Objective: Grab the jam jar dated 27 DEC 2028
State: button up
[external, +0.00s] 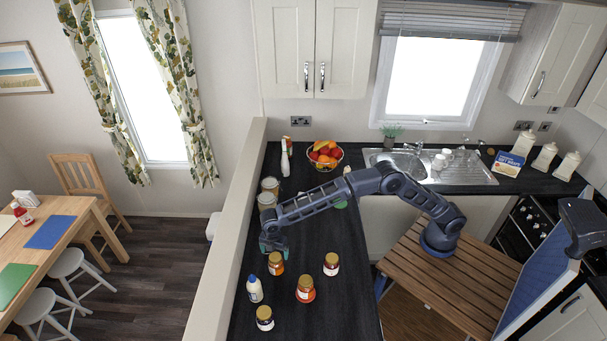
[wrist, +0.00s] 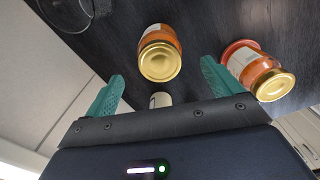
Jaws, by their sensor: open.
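Several jars with labels stand on the dark counter; no date is readable, so I cannot tell which is 27 DEC 2028. In the external view they are an orange jar (external: 276,263) just in front of my gripper (external: 270,244), a larger orange jar (external: 305,291), a jar with a dark red base (external: 331,264), and a dark jar (external: 265,318) near the front. In the wrist view a gold-lidded orange jar (wrist: 160,50) shows beyond and between the open green fingers of my gripper (wrist: 162,75). A second gold-lidded orange jar (wrist: 265,75) is beyond the right finger. My gripper is empty.
A white bottle with a blue cap (external: 254,290) stands left of the jars. A fruit bowl (external: 325,154) is at the back. A low wall (external: 228,235) borders the counter's left side.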

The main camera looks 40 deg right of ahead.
aim_at(275, 257)
jog(key=shift+f, duration=3.4)
jog(key=shift+r, duration=0.1)
jog(key=c, duration=1.3)
